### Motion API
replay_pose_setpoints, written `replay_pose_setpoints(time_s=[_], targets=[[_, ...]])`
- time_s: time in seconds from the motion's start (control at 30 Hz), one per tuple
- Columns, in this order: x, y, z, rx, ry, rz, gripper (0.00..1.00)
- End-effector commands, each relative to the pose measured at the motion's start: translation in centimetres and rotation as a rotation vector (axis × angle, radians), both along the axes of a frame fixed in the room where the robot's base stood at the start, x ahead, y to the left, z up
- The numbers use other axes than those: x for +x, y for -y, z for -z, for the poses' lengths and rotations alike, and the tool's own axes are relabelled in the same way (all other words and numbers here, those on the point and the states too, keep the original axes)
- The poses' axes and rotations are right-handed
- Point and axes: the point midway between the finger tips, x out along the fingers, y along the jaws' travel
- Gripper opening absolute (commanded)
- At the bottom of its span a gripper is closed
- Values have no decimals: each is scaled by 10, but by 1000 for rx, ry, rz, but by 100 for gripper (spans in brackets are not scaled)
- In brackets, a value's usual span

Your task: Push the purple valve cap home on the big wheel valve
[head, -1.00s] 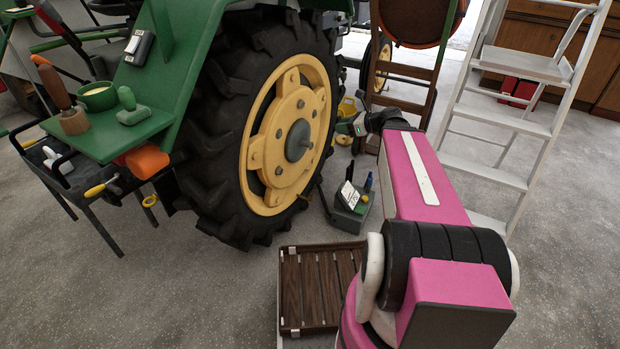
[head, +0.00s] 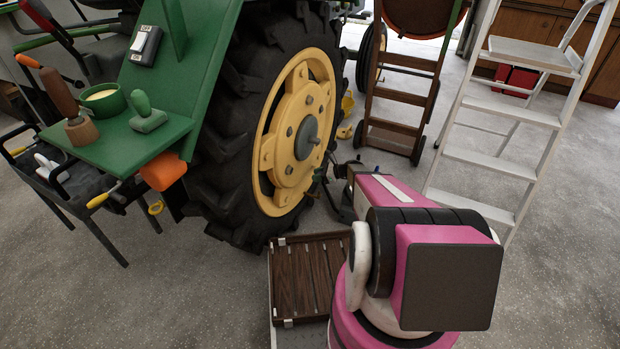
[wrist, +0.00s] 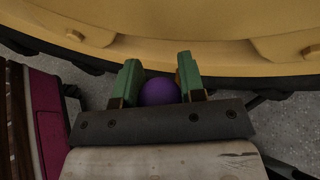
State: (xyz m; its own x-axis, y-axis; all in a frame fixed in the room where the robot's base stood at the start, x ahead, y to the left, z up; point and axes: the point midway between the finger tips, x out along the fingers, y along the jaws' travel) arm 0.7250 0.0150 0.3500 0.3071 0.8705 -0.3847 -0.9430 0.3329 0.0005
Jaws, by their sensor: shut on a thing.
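The purple valve cap (wrist: 159,91) shows in the wrist view between the two green fingers of my gripper (wrist: 160,78). My gripper is shut on the cap. The yellow rim of the big wheel (wrist: 200,25) fills the top of the wrist view, just beyond the fingertips. In the head view the big wheel (head: 283,143) stands upright with its black tyre and yellow rim. My pink arm hides most of my gripper in the head view. I cannot make out the valve, nor whether the cap touches it.
A slatted wooden crate (head: 283,300) lies on the floor left of my base. A white stepladder (head: 500,148) and a wooden hand truck (head: 390,139) stand right and behind. A green fender (head: 160,85) carries a bowl and tools. Grey floor is open in front left.

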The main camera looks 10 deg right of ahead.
Motion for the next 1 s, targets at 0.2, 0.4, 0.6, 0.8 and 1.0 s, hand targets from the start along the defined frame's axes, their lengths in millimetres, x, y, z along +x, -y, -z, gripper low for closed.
replay_pose_setpoints(time_s=[0.2, 0.4, 0.6, 0.8, 1.0], targets=[[0, -2, 20, 3, 2, -9, 14], [0, -2, 19, 3, 2, -9, 14], [0, -1, 19, 4, 2, -4, 14], [1, -1, 26, 5, 1, -1, 14], [1, -1, 41, 5, 0, -1, 14]])
